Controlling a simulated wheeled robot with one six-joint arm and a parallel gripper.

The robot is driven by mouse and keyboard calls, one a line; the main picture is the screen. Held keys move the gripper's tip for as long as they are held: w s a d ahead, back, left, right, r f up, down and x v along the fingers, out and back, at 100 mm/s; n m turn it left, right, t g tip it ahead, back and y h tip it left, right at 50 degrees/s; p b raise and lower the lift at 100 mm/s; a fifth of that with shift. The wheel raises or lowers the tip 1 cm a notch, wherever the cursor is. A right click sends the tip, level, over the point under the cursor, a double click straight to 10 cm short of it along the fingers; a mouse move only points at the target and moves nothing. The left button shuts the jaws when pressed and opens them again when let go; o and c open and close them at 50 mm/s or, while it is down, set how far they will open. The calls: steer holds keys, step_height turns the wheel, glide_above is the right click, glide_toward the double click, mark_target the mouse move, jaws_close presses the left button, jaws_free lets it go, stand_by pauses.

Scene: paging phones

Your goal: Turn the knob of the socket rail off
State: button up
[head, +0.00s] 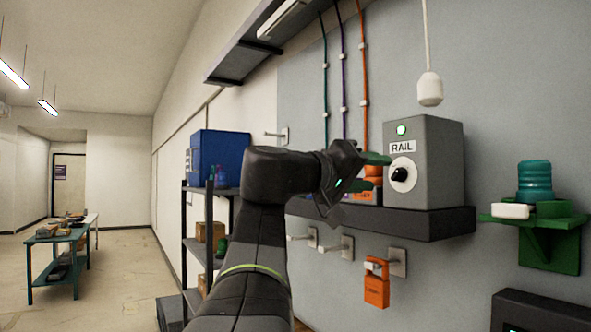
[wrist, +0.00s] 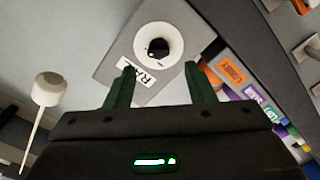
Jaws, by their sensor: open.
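The socket rail box (head: 437,179) is a grey box labelled RAIL that stands on a dark wall shelf. Its black knob (head: 400,174) sits on a round white dial, below the label and a lit green lamp (head: 402,130). In the wrist view the knob (wrist: 158,47) shows upside down, just beyond the fingertips. My gripper (head: 375,171) is to the left of the box at about knob height. In the wrist view my gripper (wrist: 160,70) has its two green fingers apart, with nothing between them. The fingers appear clear of the knob.
The dark shelf (head: 440,224) runs under the box, with orange items (head: 373,172) behind my gripper. An orange padlock (head: 376,287) hangs below. A white pull (head: 430,89) hangs on a cord above the box. A green bracket (head: 550,245) holds a teal jar at right.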

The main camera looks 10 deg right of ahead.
mark_target(393, 174)
steer(key=shift+p+x, duration=0.5)
steer(key=shift+x, duration=1.9)
steer(key=shift+s, duration=0.1)
steer(key=shift+c, duration=0.2)
steer(key=c, duration=1)
